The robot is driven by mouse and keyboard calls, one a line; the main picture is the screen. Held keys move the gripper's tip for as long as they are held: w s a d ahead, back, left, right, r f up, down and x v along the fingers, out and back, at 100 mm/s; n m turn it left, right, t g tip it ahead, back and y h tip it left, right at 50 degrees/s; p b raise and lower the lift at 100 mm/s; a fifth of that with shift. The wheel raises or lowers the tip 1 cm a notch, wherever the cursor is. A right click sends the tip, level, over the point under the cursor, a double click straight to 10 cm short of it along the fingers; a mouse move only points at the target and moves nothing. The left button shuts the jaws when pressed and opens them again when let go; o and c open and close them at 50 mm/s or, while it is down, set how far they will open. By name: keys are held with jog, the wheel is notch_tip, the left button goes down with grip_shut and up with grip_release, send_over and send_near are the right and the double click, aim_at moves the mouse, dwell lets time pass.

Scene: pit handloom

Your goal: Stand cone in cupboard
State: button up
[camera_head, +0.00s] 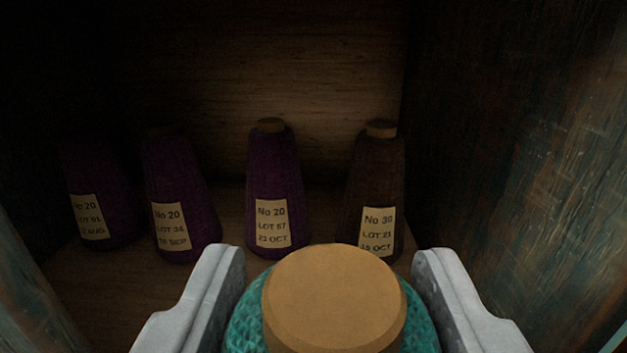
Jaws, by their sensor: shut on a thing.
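My gripper (332,270) is shut on a teal cone (245,318), one jaw on each side of it. The cone's tan top (335,298) faces me, and its lower body is out of view below the picture. The cone is at the front of the dark wooden cupboard (515,170). Inside stand several labelled cones: a purple one at far left (100,175), a second purple one (178,185), a third purple one marked No 20, LOT 57 (275,180), and a brown one marked No 30, LOT 21 (375,185).
The standing cones form a row across the cupboard floor (105,280). The back wall (330,70) is bare wood. The right side wall (515,100) is close to the brown cone's right. Some floor shows bare at front left; the upper left is very dark.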

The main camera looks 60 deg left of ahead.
jog(key=w+a+f, duration=0.3)
jog(key=w+a, duration=0.4)
jog(key=a, duration=0.2)
jog(key=shift+a+f, duration=0.25)
jog(key=shift+f, duration=0.15)
jog(key=o, duration=1.5)
jog(key=shift+o, duration=0.2)
jog(key=v, duration=1.2)
